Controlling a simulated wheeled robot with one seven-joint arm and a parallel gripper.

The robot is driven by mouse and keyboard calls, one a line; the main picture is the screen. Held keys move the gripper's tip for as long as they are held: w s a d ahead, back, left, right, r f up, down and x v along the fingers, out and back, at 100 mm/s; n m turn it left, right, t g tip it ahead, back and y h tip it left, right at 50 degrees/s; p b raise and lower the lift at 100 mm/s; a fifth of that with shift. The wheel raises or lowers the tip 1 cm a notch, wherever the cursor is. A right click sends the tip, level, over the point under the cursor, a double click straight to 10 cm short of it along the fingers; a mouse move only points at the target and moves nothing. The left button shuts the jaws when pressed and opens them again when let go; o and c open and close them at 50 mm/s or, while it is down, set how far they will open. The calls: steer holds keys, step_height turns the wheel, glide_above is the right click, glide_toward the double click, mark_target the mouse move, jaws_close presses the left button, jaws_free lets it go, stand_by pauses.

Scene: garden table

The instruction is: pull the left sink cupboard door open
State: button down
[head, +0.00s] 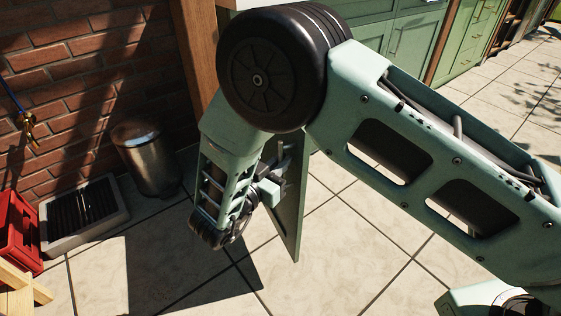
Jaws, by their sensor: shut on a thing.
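The left sink cupboard door (289,215) is a green panel seen at a steep angle in the head view. It stands swung out from the cabinet over the paving. My gripper (274,186) is at the door's left face, shut on its handle. The handle itself is hidden by the fingers. The green sink cabinet (375,30) runs behind my arm, and my arm covers the door's hinge side and the cupboard opening.
A metal bin (148,160) stands by the brick wall (80,55), left of my gripper. A grey tray (122,211), a red crate (22,225) and a wooden piece (18,298) are at the far left. Paving (330,275) in front of the door is clear.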

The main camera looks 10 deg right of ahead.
steer(key=shift+s, duration=0.1)
steer(key=c, duration=1.6)
jaws_free()
steer(key=shift+a, duration=0.1)
steer(key=p+v, duration=0.2)
steer(key=v, duration=1.5)
steer(key=shift+s, duration=0.15)
steer(key=shift+r, duration=0.1)
